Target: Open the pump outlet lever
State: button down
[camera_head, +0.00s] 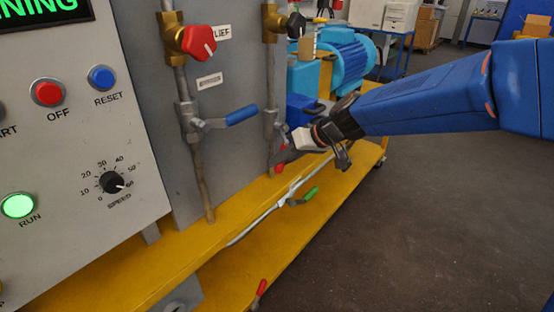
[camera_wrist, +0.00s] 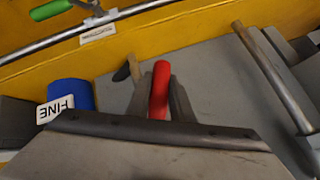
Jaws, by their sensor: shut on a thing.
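A red lever handle (camera_wrist: 160,88) stands between the two dark fingers of my gripper (camera_wrist: 158,100) in the wrist view, and the fingers are closed on it. In the head view my gripper (camera_head: 284,161) is at the foot of the second vertical pipe, with small red parts (camera_head: 280,168) showing at its tips. The valve body of this lever is hidden behind my gripper. No label naming the pump outlet can be read.
A blue lever (camera_head: 241,115) sits on the nearer pipe, below a red knob (camera_head: 199,41). A green lever (camera_head: 311,195) is on the low horizontal pipe, and another red lever (camera_head: 262,287) is at the bottom. A blue motor (camera_head: 349,62) stands behind. Grey floor at right is clear.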

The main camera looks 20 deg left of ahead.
jog(key=shift+w+d+f+n+t+h, duration=0.15)
jog(key=shift+w+d+n+t+h, duration=0.15)
jog(key=shift+w+t, duration=0.3)
jog(key=shift+w+d+f+n+t+h, duration=0.15)
jog(key=shift+w+n+t, duration=0.15)
jog(key=shift+w+t, duration=0.3)
jog(key=shift+w+d+f+n+t+h, duration=0.1)
jog(key=shift+w+d+n+t+h, duration=0.2)
jog(key=shift+w+t, duration=0.25)
jog(key=c, duration=1.6)
grip_release()
jog(key=shift+o, duration=0.2)
jog(key=v, duration=1.7)
jog(key=shift+s+d, duration=0.2)
